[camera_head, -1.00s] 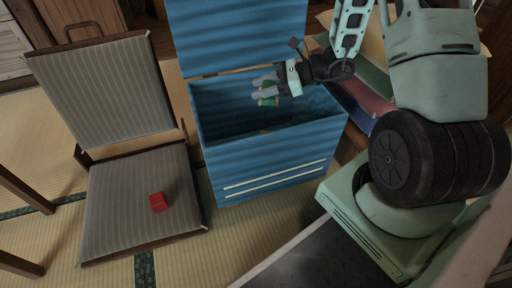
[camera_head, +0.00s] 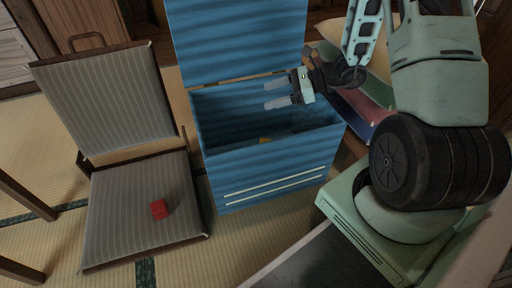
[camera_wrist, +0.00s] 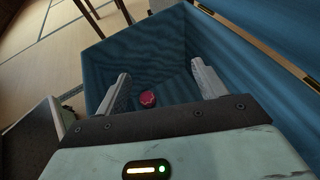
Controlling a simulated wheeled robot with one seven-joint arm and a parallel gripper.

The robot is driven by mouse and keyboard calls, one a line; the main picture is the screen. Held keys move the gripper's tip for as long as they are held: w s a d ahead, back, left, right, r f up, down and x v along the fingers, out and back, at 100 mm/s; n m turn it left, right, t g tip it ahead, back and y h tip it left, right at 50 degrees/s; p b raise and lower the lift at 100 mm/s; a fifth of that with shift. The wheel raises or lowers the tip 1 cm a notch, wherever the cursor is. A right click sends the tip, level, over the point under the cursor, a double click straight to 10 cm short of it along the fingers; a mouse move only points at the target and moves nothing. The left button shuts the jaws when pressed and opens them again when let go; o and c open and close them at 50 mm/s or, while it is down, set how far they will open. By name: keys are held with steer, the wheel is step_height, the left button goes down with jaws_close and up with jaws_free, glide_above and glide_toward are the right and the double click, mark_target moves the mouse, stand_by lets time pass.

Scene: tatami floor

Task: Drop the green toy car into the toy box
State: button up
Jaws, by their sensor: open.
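The toy box is a blue open box (camera_head: 238,168) with its lid (camera_head: 238,38) raised at the back. My gripper (camera_head: 268,94) is over the box opening, open and empty, its two fingers apart. In the wrist view, the spread fingers (camera_wrist: 161,72) point down into the box (camera_wrist: 122,48) with nothing between them. The green toy car is not visible in either current view; the box's front wall hides part of the inside from the head camera.
A small red-pink thing (camera_wrist: 147,98) lies inside the box. A yellowish bit (camera_head: 264,140) shows inside it too. Coloured panels stand right of the box.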

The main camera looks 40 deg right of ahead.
steer(key=p+v, duration=0.5)
steer(key=v, duration=0.9)
steer(key=shift+p, duration=0.4)
steer(key=shift+w+a, duration=0.1)
steer(key=a+r+n+g+p, duration=0.2)
steer(key=a+r+n+g, duration=0.35)
steer(key=a, duration=0.35)
steer(key=a+r+n+g+p, duration=0.2)
steer(key=a+r+n+g, duration=0.3)
steer(key=a, duration=0.5)
steer(key=s+a+r+n+t+h+p, duration=0.1)
steer(key=s+a+r+n+h+p, duration=0.3)
steer(key=s+a+n, duration=0.55)
steer(key=s+a+r+n+t+h+p, duration=0.1)
steer(key=s+a+r+n+h, duration=0.5)
steer(key=n, duration=0.6)
step_height(320, 180, up, 38)
steer(key=n+p, duration=0.1)
steer(key=p, duration=3.7)
steer(key=shift+w+a+r, duration=0.2)
steer(key=shift+w+a, duration=0.05)
steer(key=shift+a, duration=0.2)
